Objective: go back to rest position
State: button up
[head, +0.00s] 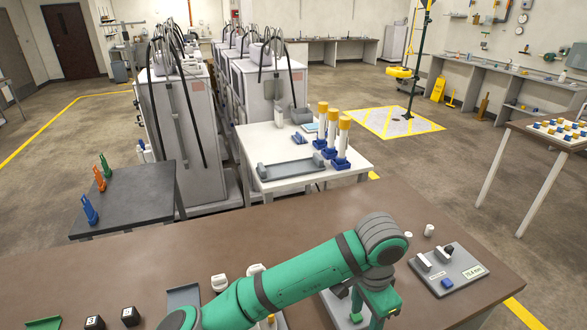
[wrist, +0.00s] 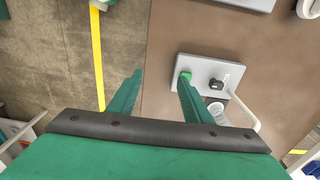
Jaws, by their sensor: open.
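My gripper (wrist: 160,76) is open, with its two green fingers spread apart and nothing between them in the wrist view. In that view the fingers reach over the edge of the brown counter (wrist: 170,40), the left one over the floor side and the right one close to a grey panel (wrist: 207,68) in the picture. In the head view my green arm stretches over the brown counter (head: 240,245) and bends down at the front. Its lower end is near the bottom edge of the picture, so the fingertips are hard to make out there.
Black numbered cubes (head: 130,316) and white knobbed pieces (head: 219,282) lie to the left. Beyond stand a white table (head: 290,183) with blue-based cylinders and a dark side table (head: 135,200).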

jog(key=d+r+n+t+h, duration=0.3)
jog(key=d+n+t+h, duration=0.25)
jog(key=d+h, duration=1.1)
jog(key=s+a+f+n+t+y, duration=0.3)
jog(key=a+f+n+t+y, duration=0.2)
jog(key=a+f+n+y, duration=0.15)
jog(key=s+a+f+n+t+y, duration=0.3)
jog(key=a+f+n+t+y, duration=0.2)
jog(key=a+f, duration=0.25)
jog(key=s+a+f+m+y, duration=0.1)
jog(key=s+a+m+y, duration=0.2)
jog(key=s+a, duration=1.5)
jog(key=s+y, duration=0.2)
jog(key=s, duration=0.2)
jog(key=shift+s+a+y, duration=0.15)
jog(key=shift+a+y, duration=0.15)
